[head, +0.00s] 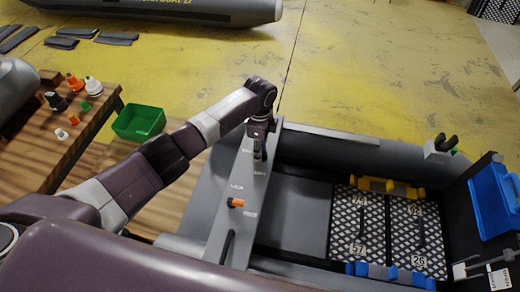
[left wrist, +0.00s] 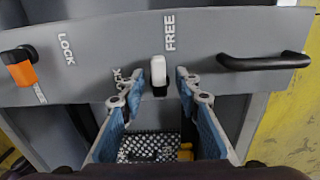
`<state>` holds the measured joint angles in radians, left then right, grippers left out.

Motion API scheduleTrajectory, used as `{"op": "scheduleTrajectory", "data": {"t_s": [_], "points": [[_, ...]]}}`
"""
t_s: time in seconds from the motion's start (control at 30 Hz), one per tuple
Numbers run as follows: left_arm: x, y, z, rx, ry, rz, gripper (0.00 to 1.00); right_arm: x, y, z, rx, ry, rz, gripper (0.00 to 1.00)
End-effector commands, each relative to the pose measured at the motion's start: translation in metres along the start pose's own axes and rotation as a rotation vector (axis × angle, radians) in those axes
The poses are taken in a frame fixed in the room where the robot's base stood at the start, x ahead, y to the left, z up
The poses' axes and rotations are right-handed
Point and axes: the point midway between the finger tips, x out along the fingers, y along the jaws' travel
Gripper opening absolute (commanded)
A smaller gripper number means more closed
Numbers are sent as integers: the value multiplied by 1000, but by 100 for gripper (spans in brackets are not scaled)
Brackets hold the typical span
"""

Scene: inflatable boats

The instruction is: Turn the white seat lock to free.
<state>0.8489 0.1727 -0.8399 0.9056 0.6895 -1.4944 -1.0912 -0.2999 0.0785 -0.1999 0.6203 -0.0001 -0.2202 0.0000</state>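The white seat lock (left wrist: 158,70) is a small white knob with a dark lower end on the grey seat board (left wrist: 220,30), in the left wrist view. It stands upright in that picture, beside the word FREE. The LOCK word to its left is partly covered by a finger. My left gripper (left wrist: 157,82) is open, with one blue-padded finger on each side of the knob and gaps visible between. In the head view my left gripper (head: 259,150) points down over the board and hides the white lock. My right gripper is not in view.
An orange lock (left wrist: 22,72) with its own labels sits left on the board, and a black handle (left wrist: 265,61) sits right. A green bin (head: 139,122) and a wooden table (head: 60,125) stand left of the boat. A blue case (head: 492,200) is at the boat's far right.

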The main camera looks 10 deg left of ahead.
Motion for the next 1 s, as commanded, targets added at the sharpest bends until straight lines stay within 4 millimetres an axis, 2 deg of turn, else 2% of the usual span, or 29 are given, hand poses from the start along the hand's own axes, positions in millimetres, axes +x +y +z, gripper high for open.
{"op": "scheduleTrajectory", "data": {"t_s": [0.17,0.27,0.6,0.7,0.83,1.0], "points": [[-4,0,0,0,0,1,30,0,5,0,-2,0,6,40],[-16,-1,0,1,0,-2,30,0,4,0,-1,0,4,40],[-87,-1,0,0,1,-3,30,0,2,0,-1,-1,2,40],[-103,-1,0,1,0,-3,30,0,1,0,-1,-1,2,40],[-115,0,0,0,0,0,30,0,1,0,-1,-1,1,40],[-120,0,0,0,0,1,30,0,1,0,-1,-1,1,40]]}}
